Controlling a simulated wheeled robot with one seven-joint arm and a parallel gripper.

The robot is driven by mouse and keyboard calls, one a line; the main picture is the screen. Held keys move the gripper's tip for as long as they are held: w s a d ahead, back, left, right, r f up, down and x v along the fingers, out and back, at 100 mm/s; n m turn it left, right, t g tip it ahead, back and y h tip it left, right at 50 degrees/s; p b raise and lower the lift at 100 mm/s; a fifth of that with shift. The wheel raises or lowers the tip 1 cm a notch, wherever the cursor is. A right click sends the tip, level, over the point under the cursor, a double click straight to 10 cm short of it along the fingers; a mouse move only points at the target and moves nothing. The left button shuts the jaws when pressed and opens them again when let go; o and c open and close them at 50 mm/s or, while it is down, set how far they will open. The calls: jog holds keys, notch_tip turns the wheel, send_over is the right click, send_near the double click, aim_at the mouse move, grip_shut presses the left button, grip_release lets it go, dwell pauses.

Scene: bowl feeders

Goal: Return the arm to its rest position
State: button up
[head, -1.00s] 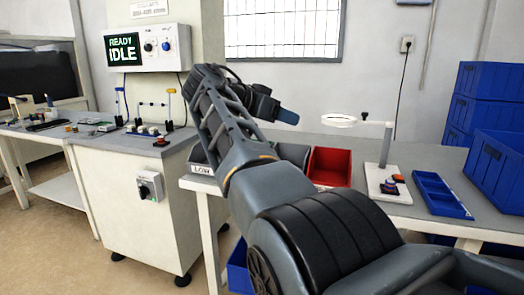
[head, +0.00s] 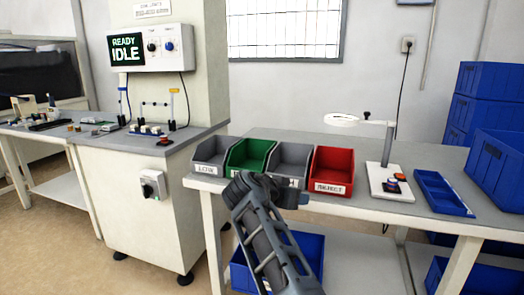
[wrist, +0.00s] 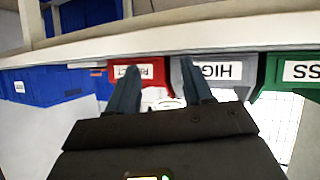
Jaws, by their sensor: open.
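My gripper shows in the wrist view (wrist: 159,75) with its two blue-grey fingers spread apart and nothing between them. In the head view my arm is folded low at the bottom middle, its end just in front of the bench's front edge, below the bins. It covers the lower front of the green bin (head: 248,152) and of the grey HIGH bin (head: 291,153). In the wrist view the picture is upside down, and the fingers point towards the red REJECT bin (wrist: 152,60) and the grey HIGH label (wrist: 217,71).
A grey LOW bin (head: 210,150) and a red REJECT bin (head: 331,165) stand in the row on the bench (head: 380,206). A magnifier stand (head: 386,150) and blue tray (head: 442,192) are right. The machine (head: 130,195) reading READY IDLE is left. Blue crates sit below the bench.

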jog(key=s+d+f+n+t+y, duration=0.1)
jog(key=s+d+f+n+y, duration=0.15)
jog(key=s+f, duration=0.8)
jog(key=s+d+f+n+y, duration=0.2)
jog(key=s+d+f, duration=0.35)
jog(key=f, duration=0.75)
jog(key=s+d+f+n+t+y, duration=0.1)
jog(key=s+f+y, duration=0.1)
jog(key=s, duration=1)
jog(key=s+d+f+n+y, duration=0.1)
jog(key=s+d+f, duration=0.1)
jog(key=s, duration=1.1)
jog(key=s+d+r+t, duration=0.2)
jog(key=s+r+t, duration=0.1)
jog(key=s+r, duration=2.05)
notch_tip(320, 180, up, 17)
jog(key=p, duration=1.7)
jog(key=shift+d+f, duration=0.15)
jog(key=shift+f, duration=0.05)
